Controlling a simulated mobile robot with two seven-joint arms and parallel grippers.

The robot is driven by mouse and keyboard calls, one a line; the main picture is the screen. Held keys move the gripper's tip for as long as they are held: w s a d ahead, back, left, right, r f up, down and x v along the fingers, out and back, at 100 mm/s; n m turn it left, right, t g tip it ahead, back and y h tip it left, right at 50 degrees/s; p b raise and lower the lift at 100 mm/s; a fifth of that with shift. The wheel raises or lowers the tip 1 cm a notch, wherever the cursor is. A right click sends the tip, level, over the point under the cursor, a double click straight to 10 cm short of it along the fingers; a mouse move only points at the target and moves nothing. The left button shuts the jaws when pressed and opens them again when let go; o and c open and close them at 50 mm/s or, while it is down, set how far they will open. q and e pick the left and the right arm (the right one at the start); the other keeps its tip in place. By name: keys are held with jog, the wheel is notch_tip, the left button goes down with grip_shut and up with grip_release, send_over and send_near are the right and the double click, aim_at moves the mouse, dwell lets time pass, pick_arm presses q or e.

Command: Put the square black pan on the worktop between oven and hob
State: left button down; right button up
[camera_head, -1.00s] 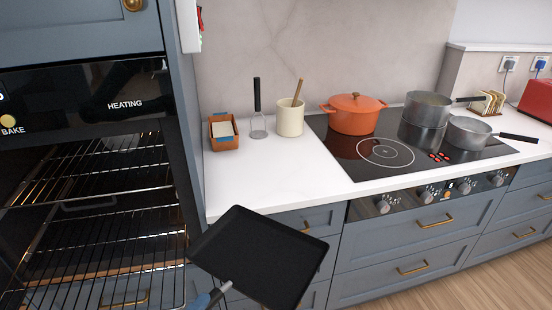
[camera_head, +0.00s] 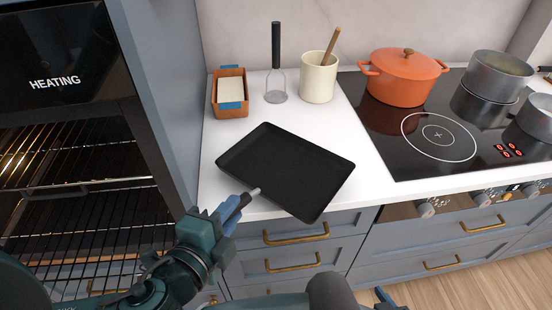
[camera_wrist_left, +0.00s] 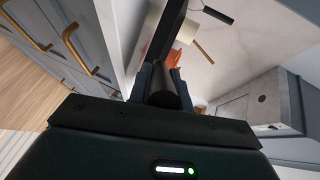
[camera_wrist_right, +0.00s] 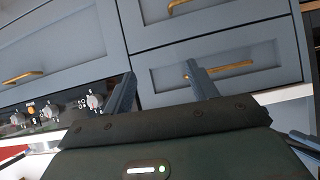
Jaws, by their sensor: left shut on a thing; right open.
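The square black pan (camera_head: 285,170) is held roughly level over the worktop (camera_head: 225,130) between oven and hob. Its near right corner reaches past the worktop's front edge. I cannot tell whether it touches the surface. My left gripper (camera_head: 236,210) is shut on the pan's handle at its near left side. In the left wrist view, the pan (camera_wrist_left: 166,32) shows as a dark edge-on strip beyond the left fingers (camera_wrist_left: 163,80). My right gripper (camera_wrist_right: 158,85) is open and empty, facing the drawer fronts; in the head view only a fingertip shows low down.
Behind the pan stand an orange-brown box (camera_head: 229,108), a masher (camera_head: 276,70) and a cream crock (camera_head: 318,78). The hob (camera_head: 400,125) at right carries an orange pot (camera_head: 403,80) and grey pans (camera_head: 495,75). The open oven (camera_head: 75,160) is at left.

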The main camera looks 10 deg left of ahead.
aim_at(269, 163)
pick_arm(q)
jog(key=b+x, duration=0.3)
jog(key=shift+w+d+r, duration=0.1)
jog(key=shift+w+r, duration=0.05)
jog(key=shift+w, duration=0.15)
jog(key=w, duration=0.4)
jog(key=w+d+p, duration=0.1)
jog(key=w, duration=0.3)
jog(key=w+d+p, duration=0.1)
jog(key=w, duration=0.2)
jog(key=shift+w+d+r, duration=0.2)
jog(key=shift+w+r, duration=0.15)
jog(key=shift+w, duration=0.05)
jog(key=shift+f, duration=1.8)
pick_arm(e)
jog(key=shift+w+a+f, duration=0.15)
jog(key=shift+a+f, duration=0.05)
jog(key=shift+a, duration=0.1)
pick_arm(q)
jog(key=shift+f, duration=0.1)
jog(key=c, duration=1.3)
grip_release()
jog(key=shift+f, duration=0.1)
pick_arm(e)
jog(key=shift+t, duration=0.3)
